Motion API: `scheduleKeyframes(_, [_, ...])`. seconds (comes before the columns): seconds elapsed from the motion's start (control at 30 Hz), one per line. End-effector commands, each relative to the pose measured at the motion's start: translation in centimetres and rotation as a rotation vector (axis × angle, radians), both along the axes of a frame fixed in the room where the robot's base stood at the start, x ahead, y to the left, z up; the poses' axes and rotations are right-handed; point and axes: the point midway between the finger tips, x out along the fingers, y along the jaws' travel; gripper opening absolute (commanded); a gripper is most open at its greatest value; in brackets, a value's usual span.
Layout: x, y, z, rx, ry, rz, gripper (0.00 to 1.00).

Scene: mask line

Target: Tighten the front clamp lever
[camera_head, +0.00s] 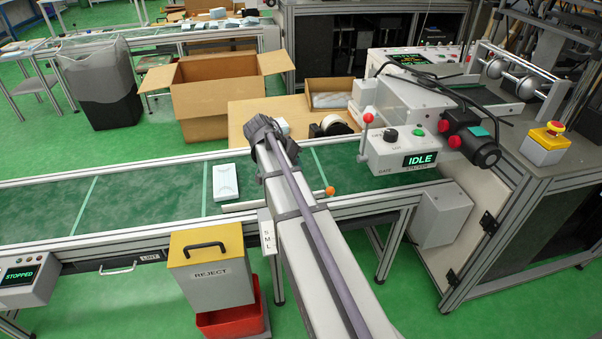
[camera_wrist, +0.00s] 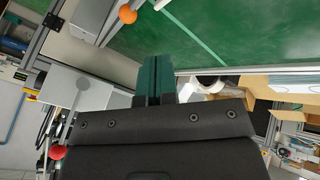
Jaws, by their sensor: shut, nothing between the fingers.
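An orange ball knob (camera_head: 330,190), which looks like the front clamp lever's end, sits at the near edge of the green conveyor, by the guide rail. It also shows at the top of the wrist view (camera_wrist: 127,14), on a pale bar. My gripper (camera_wrist: 155,58) is shut and empty, its green fingers together. In the wrist view the knob is above and left of the fingertips, apart from them. In the head view my arm crosses the near rail left of the knob; its fingers cannot be made out there. The lever's pivot is not clear.
A labelled S M L plate (camera_head: 267,238) is on the near rail beside my arm. A white pack (camera_head: 225,182) lies on the belt. The machine reading IDLE (camera_head: 419,160), with a red-knobbed lever (camera_head: 368,117), overhangs the belt at right. A reject bin (camera_head: 211,268) stands in front.

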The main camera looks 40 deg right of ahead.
Motion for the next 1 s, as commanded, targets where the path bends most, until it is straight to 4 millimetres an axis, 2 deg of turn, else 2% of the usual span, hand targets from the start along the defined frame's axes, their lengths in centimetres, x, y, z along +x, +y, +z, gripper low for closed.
scheduleKeyframes(0.03, [-0.2, -0.5, -1.9, 0.0, 0.001, -0.002, 0.0])
scheduleKeyframes(0.33, [-1.3, -4.0, -7.5, 0.001, 0.0, 0.0, 0.0])
scheduleKeyframes(0.43, [-3.0, -4.9, -7.0, 0.001, 0.0, -0.001, 0.0])
scheduleKeyframes(0.6, [-4.4, -5.9, -7.2, 0.001, 0.0, 0.0, 0.0])
scheduleKeyframes(1.0, [-4.6, -6.1, -7.2, 0.0, 0.001, 0.001, 0.0])
